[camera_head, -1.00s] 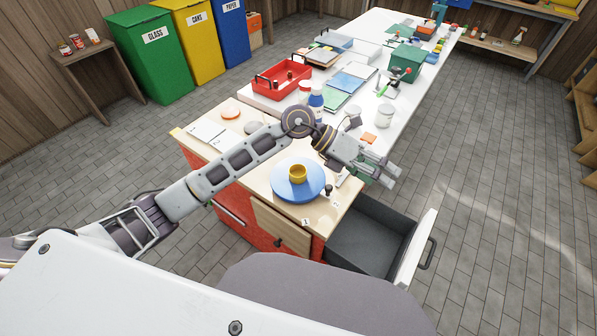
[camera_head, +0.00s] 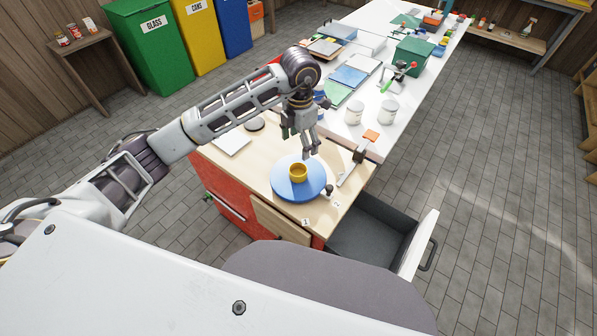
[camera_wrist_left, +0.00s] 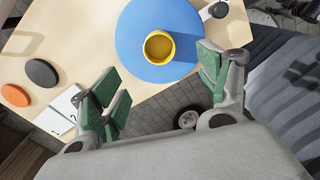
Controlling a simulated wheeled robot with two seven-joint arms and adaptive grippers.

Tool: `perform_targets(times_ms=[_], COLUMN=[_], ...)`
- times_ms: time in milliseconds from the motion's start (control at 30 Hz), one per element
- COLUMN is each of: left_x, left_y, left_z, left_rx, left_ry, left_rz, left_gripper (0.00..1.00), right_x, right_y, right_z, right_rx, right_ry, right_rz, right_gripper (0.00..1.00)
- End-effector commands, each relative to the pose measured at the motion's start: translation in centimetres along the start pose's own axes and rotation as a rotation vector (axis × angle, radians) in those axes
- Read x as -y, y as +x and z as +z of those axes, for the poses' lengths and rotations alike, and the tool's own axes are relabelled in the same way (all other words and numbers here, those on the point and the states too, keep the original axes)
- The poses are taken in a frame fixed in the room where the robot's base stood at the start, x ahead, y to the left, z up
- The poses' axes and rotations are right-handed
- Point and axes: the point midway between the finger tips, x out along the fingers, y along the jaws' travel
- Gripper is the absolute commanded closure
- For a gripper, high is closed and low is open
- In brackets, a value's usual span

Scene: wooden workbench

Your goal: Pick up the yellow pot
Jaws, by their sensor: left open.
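The yellow pot (camera_head: 298,172) stands upright on a round blue disc (camera_head: 284,187) on the light wooden top of the near cabinet. In the left wrist view the small open-topped pot (camera_wrist_left: 159,47) is on the blue disc (camera_wrist_left: 133,36), ahead of the fingers. My left gripper (camera_head: 310,152) is above and just behind the pot, pointing down, apart from it. In the left wrist view my left gripper (camera_wrist_left: 165,88) has green-padded fingers spread wide with nothing between them. My right gripper is not in view.
An open grey drawer (camera_head: 365,240) juts out at the right of the cabinet. White cards (camera_wrist_left: 62,112), a black disc (camera_wrist_left: 42,73) and an orange disc (camera_wrist_left: 15,95) lie on the wooden top. White tins (camera_head: 388,110) stand on the long white table behind.

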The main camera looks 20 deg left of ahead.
Motion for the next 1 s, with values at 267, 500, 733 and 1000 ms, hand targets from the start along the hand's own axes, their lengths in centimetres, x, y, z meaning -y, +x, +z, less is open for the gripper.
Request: perform_targets(times_ms=[267, 500, 733, 1000], left_x=[0.0, 0.0, 0.1, 0.1], left_y=[0.0, 1.0, 3.7, 7.2], left_z=[0.0, 0.0, -0.1, -0.1], left_rx=[-0.001, -0.002, -0.002, -0.002], left_ry=[-0.001, -0.001, 0.000, 0.000], left_rz=[0.001, -0.002, -0.003, -0.003], left_gripper=[0.24, 0.24, 0.24, 0.24], right_x=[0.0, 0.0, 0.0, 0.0], right_y=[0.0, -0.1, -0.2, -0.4], right_z=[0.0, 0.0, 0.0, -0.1], right_rx=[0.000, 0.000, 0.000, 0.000], right_ry=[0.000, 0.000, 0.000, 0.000], right_rz=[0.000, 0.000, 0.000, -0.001], right_gripper=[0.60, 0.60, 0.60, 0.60])
